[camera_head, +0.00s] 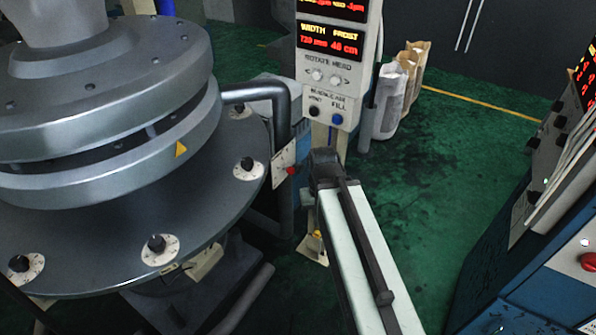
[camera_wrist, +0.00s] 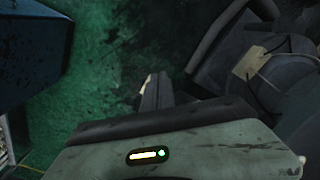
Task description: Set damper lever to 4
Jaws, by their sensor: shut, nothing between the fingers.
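I cannot pick out a damper lever with certainty. Under the front rim of the large grey ring table is a small beige plate (camera_head: 205,262), its details too small to read. A beige plate (camera_wrist: 249,64) on dark machinery also shows at the upper right in the wrist view; I cannot tell if it is the same one. My gripper (camera_wrist: 154,92) shows as a narrow dark shape in the middle of the wrist view, shut and empty, touching nothing I can see. In the head view my arm reaches toward the control column and hides the fingers.
The ring table (camera_head: 90,275) carries black knobs on white dials (camera_head: 157,245). A control column (camera_head: 330,75) with red displays stands ahead, and paper sacks (camera_head: 392,95) stand behind it. A blue cabinet (camera_head: 545,285) is at the right. Green floor (camera_head: 450,150) lies open between.

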